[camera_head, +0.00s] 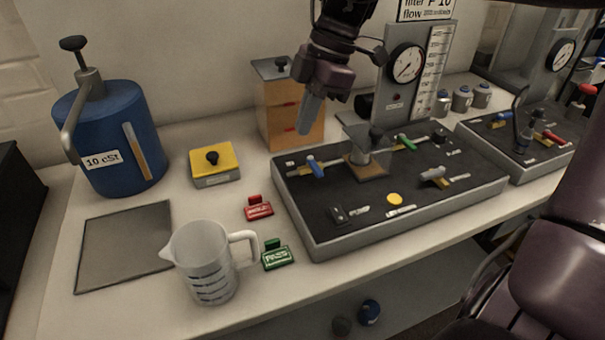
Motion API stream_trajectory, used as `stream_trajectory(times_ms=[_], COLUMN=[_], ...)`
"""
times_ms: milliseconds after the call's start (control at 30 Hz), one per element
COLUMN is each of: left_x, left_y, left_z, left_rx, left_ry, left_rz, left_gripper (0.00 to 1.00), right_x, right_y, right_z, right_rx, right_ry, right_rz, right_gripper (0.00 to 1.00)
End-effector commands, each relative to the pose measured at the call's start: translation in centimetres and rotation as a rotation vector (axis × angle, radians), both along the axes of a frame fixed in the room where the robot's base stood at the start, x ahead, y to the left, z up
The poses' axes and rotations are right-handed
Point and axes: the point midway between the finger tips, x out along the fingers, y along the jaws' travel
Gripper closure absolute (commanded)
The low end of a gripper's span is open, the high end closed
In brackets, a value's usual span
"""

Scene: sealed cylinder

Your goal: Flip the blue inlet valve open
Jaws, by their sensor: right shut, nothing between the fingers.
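My right gripper (305,128) comes down from the top of the head view. Its fingers are together and empty, pointing down. The fingertips appear above the blue valve and apart from it. My left gripper is not in view.
The panel also carries a clear-walled cell (366,158), a green valve handle (406,142) and a grey handle (433,174). An orange box (283,110) stands behind the gripper. A measuring jug (205,265) and blue cylinder (120,135) stand left.

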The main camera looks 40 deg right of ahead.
Motion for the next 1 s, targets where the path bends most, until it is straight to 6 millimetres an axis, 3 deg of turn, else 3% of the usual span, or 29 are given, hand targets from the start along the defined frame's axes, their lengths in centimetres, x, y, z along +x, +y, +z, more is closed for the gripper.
stream_trajectory(times_ms=[400,567,1000], left_x=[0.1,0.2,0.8], left_y=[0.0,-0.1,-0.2], left_z=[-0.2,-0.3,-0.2], left_rx=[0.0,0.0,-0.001], left_ry=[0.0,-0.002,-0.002], left_rz=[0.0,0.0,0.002], left_gripper=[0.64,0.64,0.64], right_x=[0.0,0.0,0.6], right_y=[0.0,0.3,3.2], right_z=[-0.3,-1.3,-9.6], right_rx=[0.0,0.0,0.001], right_ry=[0.0,0.002,0.005], right_rz=[0.0,0.001,0.002], right_gripper=[1.0,1.0,1.0])
